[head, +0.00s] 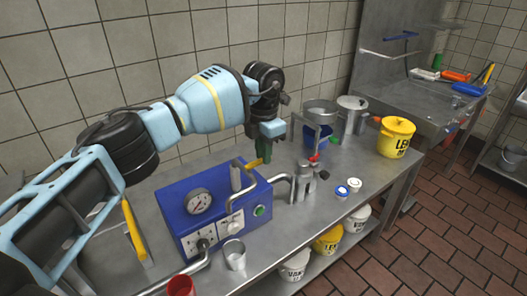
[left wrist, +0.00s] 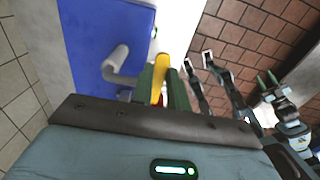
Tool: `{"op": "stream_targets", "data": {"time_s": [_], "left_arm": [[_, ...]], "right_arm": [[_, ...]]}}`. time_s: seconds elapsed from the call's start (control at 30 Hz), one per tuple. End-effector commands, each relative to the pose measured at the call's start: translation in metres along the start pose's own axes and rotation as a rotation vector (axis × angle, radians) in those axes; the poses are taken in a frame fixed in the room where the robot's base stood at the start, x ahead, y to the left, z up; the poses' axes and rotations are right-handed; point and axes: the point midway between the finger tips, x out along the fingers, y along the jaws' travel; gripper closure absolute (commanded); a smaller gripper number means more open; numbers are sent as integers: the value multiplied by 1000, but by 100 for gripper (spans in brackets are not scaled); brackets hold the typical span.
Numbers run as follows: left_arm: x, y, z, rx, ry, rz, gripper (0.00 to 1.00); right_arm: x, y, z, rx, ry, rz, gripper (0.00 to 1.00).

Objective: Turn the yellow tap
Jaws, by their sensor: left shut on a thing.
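The yellow tap (head: 253,163) is a yellow lever on the pipework at the back of a blue box (head: 172,203) on the steel bench. My left gripper (head: 264,156) reaches down over it from above. In the left wrist view the yellow lever (left wrist: 159,72) lies between the two green fingers of my left gripper (left wrist: 163,82), which are shut on it. The gripper hides part of the tap in the head view. My right gripper (left wrist: 267,79) is small at the right of the left wrist view, away from the bench, with its green fingertips apart and nothing between them.
The box carries a round gauge (head: 198,201), a green button (head: 259,211) and bent pipes. A metal cup (head: 234,254) and a red cup (head: 181,286) stand in front. Right of it are a metal pump (head: 305,180), two small lids and a yellow bucket (head: 396,138).

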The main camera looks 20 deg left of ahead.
Motion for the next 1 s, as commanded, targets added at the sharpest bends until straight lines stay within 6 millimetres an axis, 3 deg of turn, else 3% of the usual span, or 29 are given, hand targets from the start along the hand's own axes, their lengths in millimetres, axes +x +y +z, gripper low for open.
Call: {"op": "stream_targets", "data": {"time_s": [0.07, 0.1, 0.23, 0.57, 1.0], "left_arm": [[0, 0, 0, -3, 0, 0, 100], [0, 0, 0, -3, 0, 0, 80], [0, 0, 0, -2, 0, 0, 63], [-2, 0, 0, -1, -1, 0, 62], [-61, 1, 1, -1, 0, 0, 62]], "right_arm": [[0, 0, 0, 0, 0, 0, 64], [0, 0, 0, 0, 1, 0, 64], [0, 0, -1, 0, 2, 0, 64], [0, 0, -2, 0, 3, -1, 64], [0, -2, 12, 4, -23, -4, 64]]}}
